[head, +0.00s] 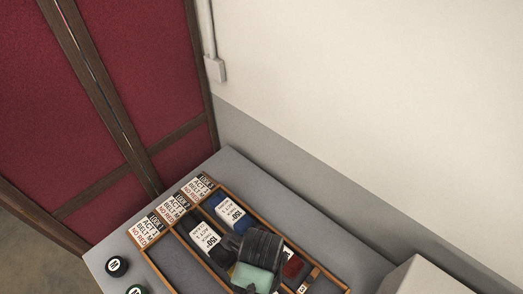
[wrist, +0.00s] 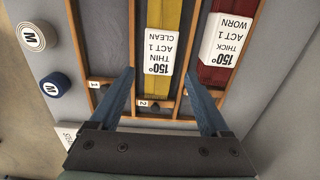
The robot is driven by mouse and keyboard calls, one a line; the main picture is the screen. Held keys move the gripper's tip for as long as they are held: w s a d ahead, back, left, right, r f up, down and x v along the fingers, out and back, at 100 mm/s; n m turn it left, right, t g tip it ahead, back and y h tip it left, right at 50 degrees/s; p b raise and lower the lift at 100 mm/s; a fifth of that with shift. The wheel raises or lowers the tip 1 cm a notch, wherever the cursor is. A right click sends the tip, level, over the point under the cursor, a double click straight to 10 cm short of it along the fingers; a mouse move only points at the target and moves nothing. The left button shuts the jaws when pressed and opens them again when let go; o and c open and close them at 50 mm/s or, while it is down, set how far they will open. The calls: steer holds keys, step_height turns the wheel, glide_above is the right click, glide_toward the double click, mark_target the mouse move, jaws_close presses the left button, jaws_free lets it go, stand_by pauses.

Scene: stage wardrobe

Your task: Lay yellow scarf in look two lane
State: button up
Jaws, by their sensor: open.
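The yellow scarf (wrist: 172,15) lies flat along the lane tagged 2 (wrist: 153,104) in the wrist view. A white label reading 150°, thin, act 1, clean (wrist: 161,52) covers part of it. My gripper (wrist: 160,73) is open, with one blue finger on each side of the scarf's near end. I cannot tell how high the fingertips are above the tray. The look two card (head: 173,209) stands at the lane's far end.
A red cloth (wrist: 215,75) with a thick, worn label lies in the lane to the right. The lane tagged 1 (wrist: 104,30) looks empty. Two M-marked rolls, one white (wrist: 32,36) and one blue (wrist: 57,84), sit left of the tray. A wall (head: 380,100) stands behind the table.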

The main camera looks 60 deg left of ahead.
steer(key=shift+r, duration=1.65)
steer(key=w+a+r+n+t+y, duration=0.25)
steer(key=w+r+t, duration=0.25)
steer(key=w+r, duration=0.75)
steer(key=w+d+r+n+t+y, duration=0.1)
steer(key=w+d+r+n+t, duration=0.25)
steer(key=w+r, duration=0.45)
steer(key=w+d+r+n+t+y, duration=0.15)
steer(key=w+r+t, duration=0.35)
steer(key=r, duration=0.7)
steer(key=d+r+n+t+h, duration=0.1)
steer(key=d+r+n+t, duration=0.2)
steer(key=r, duration=0.5)
steer(key=d+r+t+h, duration=0.1)
steer(key=d+r+t, duration=0.25)
steer(key=r, duration=0.45)
steer(key=s+d+r+n+t+h, duration=0.1)
steer(key=s+d+r+n+t, duration=0.1)
steer(key=r, duration=0.7)
steer(key=s+d+r+n+t+h, duration=0.2)
steer(key=s+d+r+t, duration=0.3)
steer(key=s+d+r, duration=0.2)
step_height(320, 180, up, 2)
steer(key=shift+s+r+n, duration=0.1)
steer(key=shift+s+n, duration=0.25)
steer(key=shift+s, duration=0.6)
